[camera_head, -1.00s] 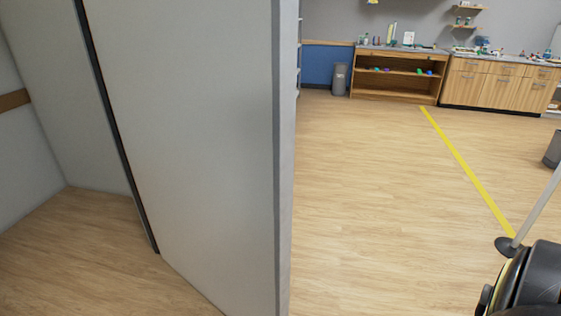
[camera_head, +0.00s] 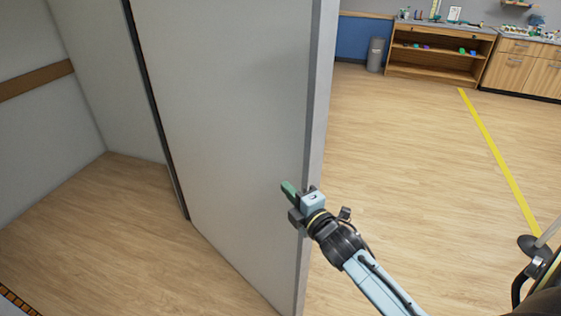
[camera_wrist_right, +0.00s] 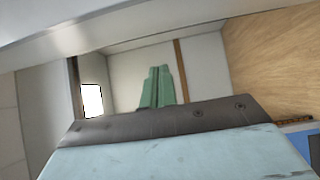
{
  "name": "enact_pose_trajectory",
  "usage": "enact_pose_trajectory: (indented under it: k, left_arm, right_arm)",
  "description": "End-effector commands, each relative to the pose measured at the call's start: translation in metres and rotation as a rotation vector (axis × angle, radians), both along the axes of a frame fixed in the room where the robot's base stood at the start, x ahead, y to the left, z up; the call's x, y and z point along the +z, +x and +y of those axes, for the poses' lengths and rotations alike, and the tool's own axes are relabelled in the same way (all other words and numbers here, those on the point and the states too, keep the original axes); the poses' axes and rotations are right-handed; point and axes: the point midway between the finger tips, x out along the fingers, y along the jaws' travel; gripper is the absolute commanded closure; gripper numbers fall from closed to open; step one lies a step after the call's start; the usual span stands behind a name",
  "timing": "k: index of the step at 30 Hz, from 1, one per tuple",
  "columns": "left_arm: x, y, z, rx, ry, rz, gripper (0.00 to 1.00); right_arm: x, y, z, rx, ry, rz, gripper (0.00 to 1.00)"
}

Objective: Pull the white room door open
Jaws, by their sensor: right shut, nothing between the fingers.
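The white room door (camera_head: 240,110) stands ajar in the head view, with its free edge facing the open room on the right. My right gripper (camera_head: 288,190) is at that free edge, low on the door, its green fingers in front of the door's inner face. The fingers are shut with nothing between them. In the right wrist view the green fingers (camera_wrist_right: 158,86) are together, with a pale surface close along the top. I cannot tell whether the gripper touches the door. No handle shows. My left gripper is not in view.
A wood floor (camera_head: 420,180) with a yellow line (camera_head: 498,155) lies open to the right. A wooden shelf unit (camera_head: 440,55) and a grey bin (camera_head: 375,54) stand at the back. A grey wall with a brown rail (camera_head: 36,80) is at the left.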

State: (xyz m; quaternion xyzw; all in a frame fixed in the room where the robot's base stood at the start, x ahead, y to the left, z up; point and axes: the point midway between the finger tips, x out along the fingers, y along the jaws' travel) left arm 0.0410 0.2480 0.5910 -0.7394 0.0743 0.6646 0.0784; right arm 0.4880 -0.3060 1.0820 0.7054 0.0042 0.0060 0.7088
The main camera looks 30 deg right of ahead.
Motion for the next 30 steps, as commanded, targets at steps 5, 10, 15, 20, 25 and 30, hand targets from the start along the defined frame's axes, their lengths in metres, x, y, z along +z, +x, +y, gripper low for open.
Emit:
enact_pose_trajectory:
  k: [5,10,15,20,25,30]
  left_arm:
    - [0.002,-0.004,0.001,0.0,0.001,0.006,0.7]
    - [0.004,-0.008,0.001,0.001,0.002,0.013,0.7]
    - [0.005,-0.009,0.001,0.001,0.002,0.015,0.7]
    - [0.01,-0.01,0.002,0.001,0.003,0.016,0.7]
    - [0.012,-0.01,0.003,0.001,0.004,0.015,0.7]
    - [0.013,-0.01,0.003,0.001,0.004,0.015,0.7]
  right_arm:
    - [0.001,0.026,0.0,0.0,0.003,-0.002,1.0]
    - [0.001,0.061,0.001,-0.001,0.005,0.0,1.0]
    - [0.0,0.092,0.002,0.0,0.006,0.001,1.0]
    - [0.001,0.101,-0.02,-0.001,-0.001,0.002,1.0]
    - [-0.001,0.104,-0.034,0.0,0.003,0.003,1.0]
    - [-0.001,0.105,-0.037,0.001,0.004,0.002,1.0]
